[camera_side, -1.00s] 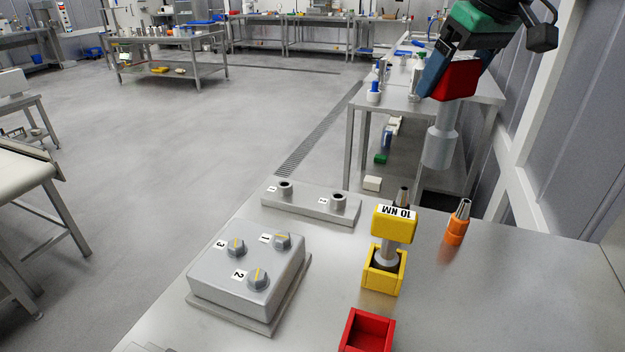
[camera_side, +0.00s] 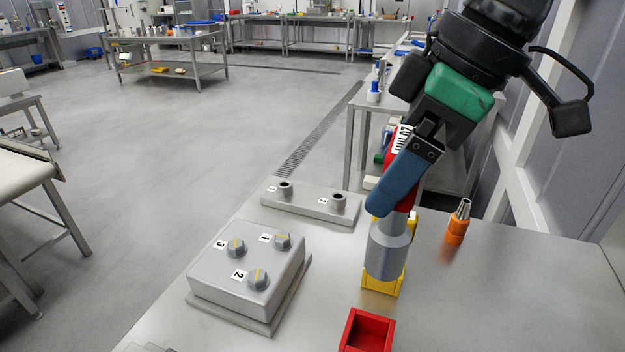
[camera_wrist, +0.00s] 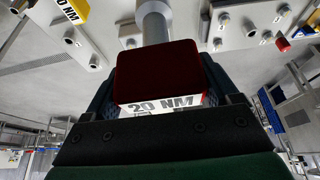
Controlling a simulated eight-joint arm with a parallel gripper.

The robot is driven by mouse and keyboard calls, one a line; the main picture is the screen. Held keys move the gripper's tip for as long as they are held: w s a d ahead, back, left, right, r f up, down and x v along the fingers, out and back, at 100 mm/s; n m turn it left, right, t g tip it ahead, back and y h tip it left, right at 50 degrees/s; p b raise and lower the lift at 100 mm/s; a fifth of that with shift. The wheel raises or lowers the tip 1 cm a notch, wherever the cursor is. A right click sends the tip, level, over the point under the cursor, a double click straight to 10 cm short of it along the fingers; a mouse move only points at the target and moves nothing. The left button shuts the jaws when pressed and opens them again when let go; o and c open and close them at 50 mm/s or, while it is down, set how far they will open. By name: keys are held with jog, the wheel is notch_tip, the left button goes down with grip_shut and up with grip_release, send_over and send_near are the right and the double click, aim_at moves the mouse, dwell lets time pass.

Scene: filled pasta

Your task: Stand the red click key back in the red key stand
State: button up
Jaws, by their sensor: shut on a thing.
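My gripper (camera_side: 403,180) is shut on the red click key (camera_side: 398,152), gripping its red head. In the wrist view the red key (camera_wrist: 158,75) fills the middle, with a "20 NM" label on its head and its grey shaft pointing away. In the side view the grey socket end hangs down, slightly tilted, in the air in front of the yellow stand. The red key stand (camera_side: 367,330) is an empty open-topped red box at the bottom of the side view. The key is above and beyond it, apart from it.
The yellow stand (camera_side: 383,287) with the yellow key is mostly hidden behind the red key. An orange-based metal tool (camera_side: 457,222) stands to the right. A grey box with numbered knobs (camera_side: 247,270) and a plate with two posts (camera_side: 310,204) are to the left.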

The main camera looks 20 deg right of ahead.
aim_at(384, 239)
notch_tip(384, 239, down, 8)
jog(key=shift+f, duration=0.1)
dwell(0.4)
jog(key=shift+f, duration=1.7)
jog(key=shift+f, duration=2.65)
jog(key=o, duration=1.3)
